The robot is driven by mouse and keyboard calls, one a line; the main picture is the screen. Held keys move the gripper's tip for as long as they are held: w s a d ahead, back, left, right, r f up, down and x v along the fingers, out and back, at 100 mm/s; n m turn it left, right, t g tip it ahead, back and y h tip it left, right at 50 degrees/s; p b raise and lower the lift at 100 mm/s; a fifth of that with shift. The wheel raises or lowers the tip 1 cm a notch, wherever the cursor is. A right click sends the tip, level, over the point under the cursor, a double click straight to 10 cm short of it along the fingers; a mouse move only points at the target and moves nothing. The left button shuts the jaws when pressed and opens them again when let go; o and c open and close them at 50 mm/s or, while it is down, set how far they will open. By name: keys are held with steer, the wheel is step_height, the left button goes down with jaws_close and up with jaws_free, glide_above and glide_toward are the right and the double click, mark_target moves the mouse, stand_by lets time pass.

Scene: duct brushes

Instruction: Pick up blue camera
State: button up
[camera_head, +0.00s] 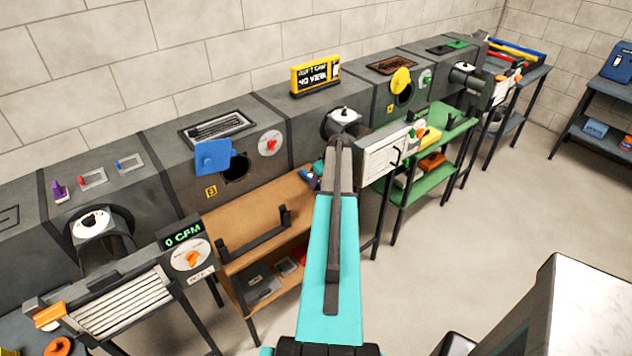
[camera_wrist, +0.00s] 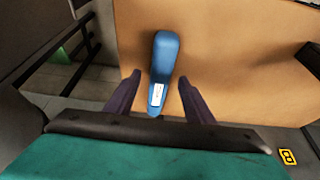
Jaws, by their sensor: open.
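The blue camera (camera_wrist: 166,58) shows in the wrist view as a rounded blue handheld body with a white label near its lower end. It lies on or just above the tan bench top (camera_wrist: 225,60); the exact contact is unclear. My gripper (camera_wrist: 160,78) is open, with one dark finger on each side of the camera's lower part. Gaps show between fingers and body. In the head view, a small blue part (camera_head: 318,168) shows beside my teal arm, at the tan bench's far right end.
A grey duct row runs along the wall behind the tan bench (camera_head: 235,222). A dark cradle (camera_head: 252,235) stands on the bench's front part. A blue flap (camera_head: 213,156) sticks out from the duct. A white louvred panel (camera_head: 386,153) stands close right of my arm.

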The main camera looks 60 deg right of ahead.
steer(key=shift+x, duration=0.8)
jaws_close()
